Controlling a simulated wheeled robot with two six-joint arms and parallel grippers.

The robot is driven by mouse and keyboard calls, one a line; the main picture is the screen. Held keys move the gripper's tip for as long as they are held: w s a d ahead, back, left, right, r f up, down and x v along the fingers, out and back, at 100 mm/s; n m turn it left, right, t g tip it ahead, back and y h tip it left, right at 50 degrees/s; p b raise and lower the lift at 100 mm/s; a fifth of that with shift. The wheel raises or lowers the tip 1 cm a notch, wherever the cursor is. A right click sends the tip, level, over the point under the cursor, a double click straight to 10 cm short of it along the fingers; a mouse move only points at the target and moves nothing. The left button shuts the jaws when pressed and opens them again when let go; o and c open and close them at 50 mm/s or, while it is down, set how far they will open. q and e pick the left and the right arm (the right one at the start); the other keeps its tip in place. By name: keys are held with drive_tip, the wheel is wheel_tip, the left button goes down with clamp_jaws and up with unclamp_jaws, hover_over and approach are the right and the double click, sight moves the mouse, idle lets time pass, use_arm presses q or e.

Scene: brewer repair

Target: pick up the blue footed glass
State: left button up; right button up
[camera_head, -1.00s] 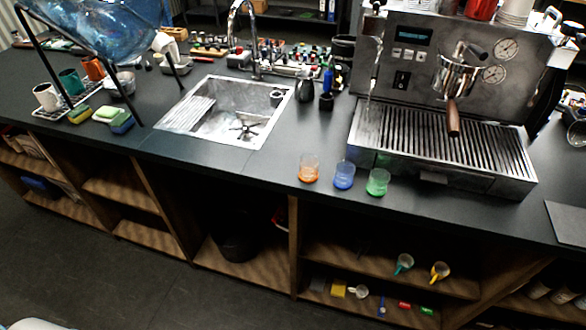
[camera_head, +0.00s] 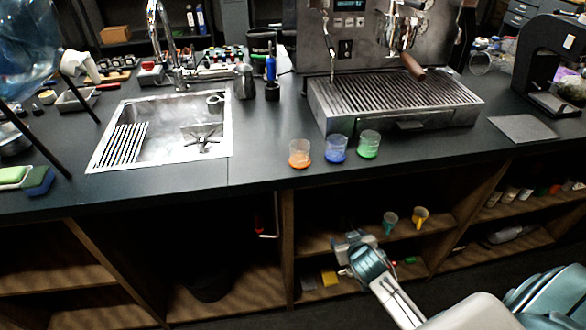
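The blue footed glass (camera_head: 336,149) stands upright on the front of the dark counter (camera_head: 254,165). It is in the middle of a row, with an orange-based glass (camera_head: 299,154) to its left and a green-based glass (camera_head: 368,145) to its right. The glasses are close together with small gaps. My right gripper (camera_head: 352,256) comes in from the lower right, below the counter edge and in front of the shelves, apart from the glasses. It appears small, and I cannot tell whether its fingers are open. My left gripper is not in view.
An espresso machine with a drip tray (camera_head: 400,100) stands behind the glasses. A sink (camera_head: 165,130) is on the left. A grey mat (camera_head: 523,128) lies on the right. Teal and yellow cups (camera_head: 420,216) sit on the shelf below. The counter in front of the glasses is clear.

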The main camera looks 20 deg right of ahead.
wheel_tip(320, 180, up, 14)
drive_tip(key=a+t+b, duration=0.2)
drive_tip(key=t, duration=0.1)
drive_tip(key=m+t+h, duration=0.1)
drive_tip(key=t, duration=0.3)
approach(335, 136)
drive_tip(key=w, duration=0.1)
drive_tip(key=w+d, duration=0.1)
drive_tip(key=w, duration=0.1)
drive_tip(key=shift+w+d+f+m, duration=0.1)
drive_tip(key=shift+w+d+m, duration=0.1)
drive_tip(key=shift+m, duration=0.1)
drive_tip(key=shift+w+d, duration=0.1)
drive_tip(key=shift+w, duration=0.5)
drive_tip(key=x, duration=0.1)
drive_tip(key=p+x, duration=0.1)
drive_tip(key=x, duration=0.2)
drive_tip(key=shift+w+a+p, duration=0.25)
drive_tip(key=shift+w+p, duration=0.05)
drive_tip(key=shift+w, duration=0.05)
drive_tip(key=shift+w+d+f, duration=0.1)
drive_tip(key=shift+w, duration=0.1)
drive_tip(key=shift+t, duration=0.3)
drive_tip(key=c, duration=1.1)
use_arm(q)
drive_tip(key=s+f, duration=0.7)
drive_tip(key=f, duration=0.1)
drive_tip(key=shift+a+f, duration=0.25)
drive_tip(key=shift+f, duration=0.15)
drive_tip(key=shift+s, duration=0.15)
